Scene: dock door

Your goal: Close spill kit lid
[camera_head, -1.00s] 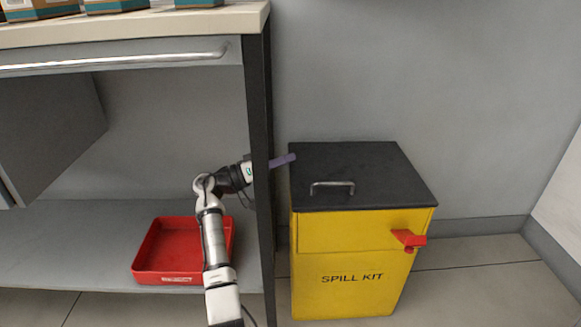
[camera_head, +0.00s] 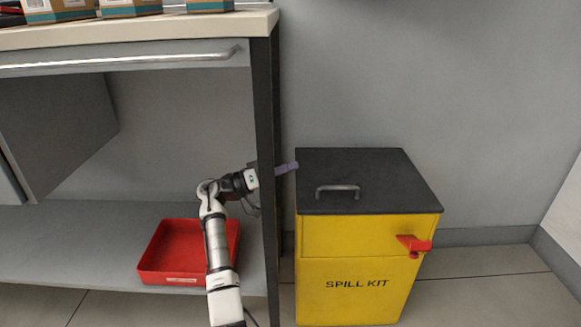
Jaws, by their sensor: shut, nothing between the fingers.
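The spill kit (camera_head: 350,285) is a yellow box with printed lettering, standing on the floor right of the bench. Its black lid (camera_head: 365,180) lies flat over the top and looks closed. A metal handle (camera_head: 338,188) is on the lid, and a red latch (camera_head: 414,245) sticks out at the front right. My gripper (camera_head: 290,167) is shut and empty at the left edge of the lid, by the back left corner. I cannot tell whether it touches the lid.
A workbench (camera_head: 130,32) with a dark leg (camera_head: 265,130) stands on the left, close to my arm. A red tray (camera_head: 160,275) sits on its lower shelf. Several boxes (camera_head: 130,8) stand on the top. A grey wall is behind the kit, with free floor to its right.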

